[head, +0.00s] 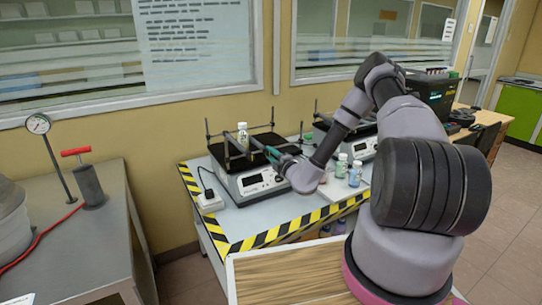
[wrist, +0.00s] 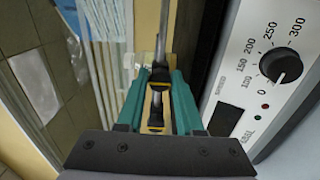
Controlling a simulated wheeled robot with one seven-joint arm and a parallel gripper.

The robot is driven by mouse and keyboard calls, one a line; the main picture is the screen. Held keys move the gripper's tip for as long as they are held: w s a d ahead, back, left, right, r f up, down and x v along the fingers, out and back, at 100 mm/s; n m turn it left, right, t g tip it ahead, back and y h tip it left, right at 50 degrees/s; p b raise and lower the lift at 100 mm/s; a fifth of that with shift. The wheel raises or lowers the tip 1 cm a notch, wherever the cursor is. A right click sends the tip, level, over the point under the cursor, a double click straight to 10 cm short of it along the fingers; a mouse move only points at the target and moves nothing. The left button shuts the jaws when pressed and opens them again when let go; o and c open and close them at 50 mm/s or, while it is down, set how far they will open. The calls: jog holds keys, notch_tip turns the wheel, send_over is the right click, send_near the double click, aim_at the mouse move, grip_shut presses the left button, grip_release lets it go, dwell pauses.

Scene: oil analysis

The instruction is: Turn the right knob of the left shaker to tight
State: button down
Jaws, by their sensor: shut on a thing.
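The left shaker (head: 252,182) stands on the table against the wall, with a black platform, upright rods and a small bottle (head: 243,136) on top. My gripper (head: 271,152) reaches in from the right at the platform's right side. In the wrist view, its teal fingers (wrist: 156,100) are shut on a small piece at a thin grey rod (wrist: 162,35). This appears to be the right knob, mostly hidden between the fingers. The shaker's front panel (wrist: 265,85), with a black dial (wrist: 281,66) and printed numbers, shows at the right.
A second shaker (head: 364,149) stands to the right, behind my arm. Yellow-black tape (head: 270,237) marks the table's edge.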

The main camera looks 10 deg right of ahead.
jog(key=c, duration=0.6)
grip_release()
jog(key=v, duration=1)
jog(key=shift+s+d, duration=0.15)
jog(key=shift+s, duration=0.25)
